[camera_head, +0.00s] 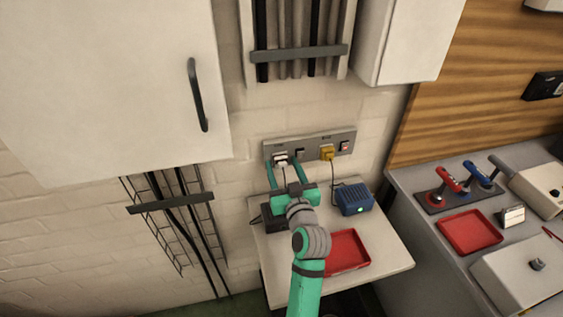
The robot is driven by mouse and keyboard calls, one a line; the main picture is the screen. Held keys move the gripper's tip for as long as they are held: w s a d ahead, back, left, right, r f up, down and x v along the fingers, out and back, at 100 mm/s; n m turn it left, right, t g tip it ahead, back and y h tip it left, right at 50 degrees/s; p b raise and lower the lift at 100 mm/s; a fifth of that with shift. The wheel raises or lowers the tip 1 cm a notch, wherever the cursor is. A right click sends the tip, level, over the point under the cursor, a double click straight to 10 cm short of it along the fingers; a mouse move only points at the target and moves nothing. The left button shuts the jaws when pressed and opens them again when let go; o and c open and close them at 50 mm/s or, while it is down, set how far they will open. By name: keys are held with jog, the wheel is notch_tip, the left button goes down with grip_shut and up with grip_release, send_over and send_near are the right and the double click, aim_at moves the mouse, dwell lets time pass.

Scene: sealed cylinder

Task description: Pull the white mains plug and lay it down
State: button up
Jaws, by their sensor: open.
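The white mains plug (281,160) sits in the left part of the grey socket strip (314,146) on the wall, with a cable hanging below it. My gripper (283,163) is open, with one green finger on each side of the white plug. Whether the fingers touch the plug cannot be told. A yellow plug (327,153) sits farther right in the same strip. Under the strip is a small white table (390,256) with a red tray (347,253) on it.
A blue box (353,199) with a green light and a dark box (271,218) stand on the small table near my arm. A white cabinet (115,80) hangs at the upper left. A grey bench (408,190) with another red tray (469,231) is at the right.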

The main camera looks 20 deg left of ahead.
grip_shut()
jog(key=shift+v, duration=2.95)
jog(key=shift+s, duration=0.1)
